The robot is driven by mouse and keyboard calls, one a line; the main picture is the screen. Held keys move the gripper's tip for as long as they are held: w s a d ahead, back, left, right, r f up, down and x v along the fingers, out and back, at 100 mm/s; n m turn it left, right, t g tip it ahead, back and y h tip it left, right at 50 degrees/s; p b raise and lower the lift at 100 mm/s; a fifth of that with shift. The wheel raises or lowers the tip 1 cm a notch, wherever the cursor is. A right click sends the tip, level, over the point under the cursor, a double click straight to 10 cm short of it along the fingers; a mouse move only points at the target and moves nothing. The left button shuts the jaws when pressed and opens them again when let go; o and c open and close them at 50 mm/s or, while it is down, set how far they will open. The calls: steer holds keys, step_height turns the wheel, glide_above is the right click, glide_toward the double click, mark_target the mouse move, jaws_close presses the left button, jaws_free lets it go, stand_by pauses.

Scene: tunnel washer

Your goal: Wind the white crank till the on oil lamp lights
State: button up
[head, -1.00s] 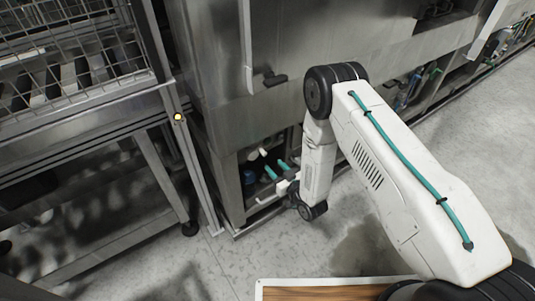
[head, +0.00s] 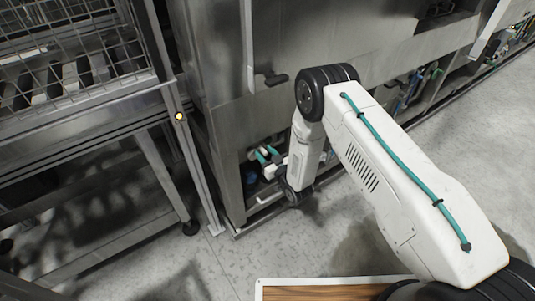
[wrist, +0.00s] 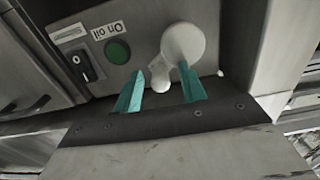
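The white crank (wrist: 183,43) is on a grey panel in the wrist view, with a round hub and a stubby handle (wrist: 158,76) pointing down and left. Beside it are a green lamp (wrist: 118,51) and the label "On oil" (wrist: 107,31), which reads upside down. The lamp looks dull green with no clear glow. My gripper (wrist: 161,68) has its teal fingers apart, one on each side of the crank handle. I cannot tell whether they touch it. In the head view my gripper (head: 265,155) is low at the machine's opening, and the crank is hard to make out.
A black switch (wrist: 80,64) sits left of the lamp. In the head view, a wire rack (head: 75,70) and a metal stand (head: 165,170) are at left. The floor at right (head: 480,140) is clear.

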jaws_close()
steer(key=shift+d, duration=0.25)
steer(key=shift+w, duration=0.1)
steer(key=shift+w+f+m, duration=0.1)
steer(key=shift+f+m, duration=0.1)
steer(key=shift+m, duration=0.8)
steer(key=m, duration=0.2)
steer(key=shift+f+m, duration=0.3)
steer(key=shift+f, duration=0.1)
steer(key=m, duration=0.2)
steer(key=f+m, duration=0.2)
steer(key=m, duration=0.1)
steer(key=shift+m, duration=0.3)
